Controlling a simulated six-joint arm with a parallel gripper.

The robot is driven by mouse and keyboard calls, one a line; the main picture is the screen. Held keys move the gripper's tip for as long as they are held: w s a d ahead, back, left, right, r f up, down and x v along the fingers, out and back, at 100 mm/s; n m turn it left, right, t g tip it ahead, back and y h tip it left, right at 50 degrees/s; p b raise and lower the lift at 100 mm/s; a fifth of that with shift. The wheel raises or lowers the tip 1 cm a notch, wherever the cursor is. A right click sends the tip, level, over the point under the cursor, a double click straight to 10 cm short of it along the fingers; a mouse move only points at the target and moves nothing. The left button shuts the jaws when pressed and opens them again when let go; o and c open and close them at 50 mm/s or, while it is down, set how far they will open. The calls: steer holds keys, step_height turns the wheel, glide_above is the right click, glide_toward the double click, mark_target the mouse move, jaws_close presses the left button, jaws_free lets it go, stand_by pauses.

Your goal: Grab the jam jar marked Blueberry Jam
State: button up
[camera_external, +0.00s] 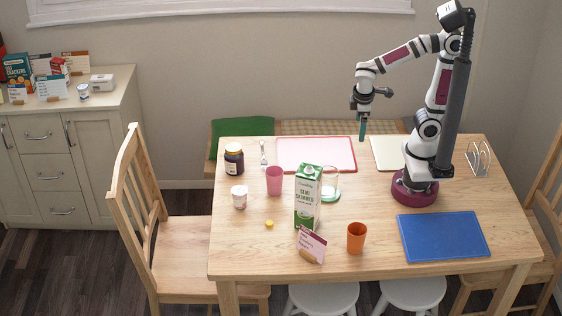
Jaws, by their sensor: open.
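A fork (263,152), a pink cup (274,181) and a white tub (239,197) are near the jar. A tall green-and-white carton (307,198), a glass (330,184), a card (311,245) and an orange cup (356,238) stand mid-table. A blue board (444,237) lies front right.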

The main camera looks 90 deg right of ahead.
steer(key=w+d+n+h, duration=0.3)
steer(key=w+d+n, duration=0.25)
steer(key=w, duration=0.35)
steer(key=n+t+h, duration=0.5)
steer(key=n+t, duration=0.4)
steer(key=n, duration=1.2)
glide_above(240, 159)
steer(key=f, duration=1)
steer(key=shift+d+f, duration=0.35)
steer(key=shift+d, duration=0.05)
steer(key=shift+y, duration=0.3)
steer(key=f, duration=0.7)
steer(key=shift+w+a+f, duration=0.15)
steer(key=shift+w+f, duration=0.05)
steer(key=shift+f, duration=0.2)
steer(key=x, duration=0.3)
steer(key=shift+r, duration=0.15)
steer(key=shift+s, duration=0.1)
jaws_close()
